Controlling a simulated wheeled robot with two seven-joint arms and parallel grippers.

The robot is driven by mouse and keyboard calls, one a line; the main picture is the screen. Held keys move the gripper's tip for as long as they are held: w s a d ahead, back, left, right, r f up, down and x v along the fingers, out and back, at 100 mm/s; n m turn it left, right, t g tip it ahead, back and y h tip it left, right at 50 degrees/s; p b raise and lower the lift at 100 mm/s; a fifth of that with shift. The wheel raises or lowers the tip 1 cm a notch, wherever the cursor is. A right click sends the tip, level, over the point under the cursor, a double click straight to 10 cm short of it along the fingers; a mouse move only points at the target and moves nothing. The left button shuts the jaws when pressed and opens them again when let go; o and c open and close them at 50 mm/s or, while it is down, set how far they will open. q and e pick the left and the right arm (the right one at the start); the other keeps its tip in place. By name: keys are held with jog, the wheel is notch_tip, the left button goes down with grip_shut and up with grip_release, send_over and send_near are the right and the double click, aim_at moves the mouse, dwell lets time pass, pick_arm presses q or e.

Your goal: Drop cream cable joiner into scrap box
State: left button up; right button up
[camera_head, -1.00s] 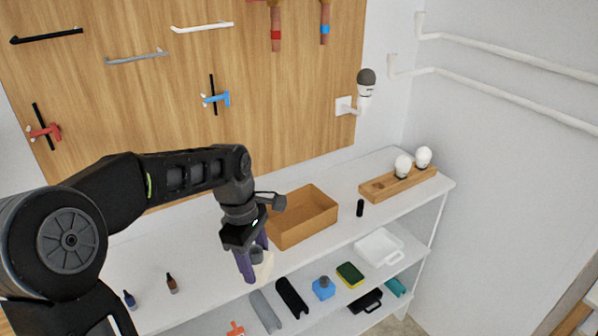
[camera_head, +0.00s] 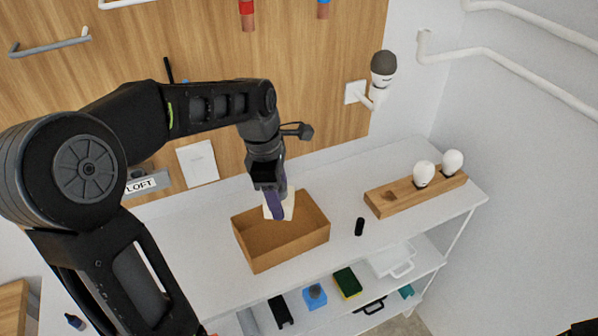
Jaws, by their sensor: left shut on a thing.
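The cream cable joiner (camera_head: 287,208) is partly hidden behind the purple fingers of my left gripper (camera_head: 276,207). The gripper is shut on it and points down over the scrap box. The scrap box (camera_head: 290,257) is an open brown box on the white top shelf. The joiner overlaps the back part of the box opening in the picture; its exact height above the floor of the box is hard to tell. My right gripper is not in view.
A wooden holder (camera_head: 398,207) with white bulbs stands right of the box, and a small black cylinder (camera_head: 359,227) stands between them. A lower shelf holds a sponge (camera_head: 347,282), a blue item (camera_head: 314,296) and a white tray (camera_head: 384,262). A wall-mounted lamp (camera_head: 383,68) is behind.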

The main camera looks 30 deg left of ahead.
pick_arm(q)
jog(key=shift+r, duration=0.1)
jog(key=shift+s+r, duration=0.1)
jog(key=shift+s, duration=0.15)
jog(key=shift+w+f, duration=0.1)
jog(key=shift+f, duration=0.15)
notch_tip(320, 180, down, 3)
jog(key=b, duration=0.3)
jog(key=shift+f+b, duration=0.4)
jog(key=shift+f, duration=0.4)
jog(key=o, duration=1.5)
jog(key=shift+c, duration=0.2)
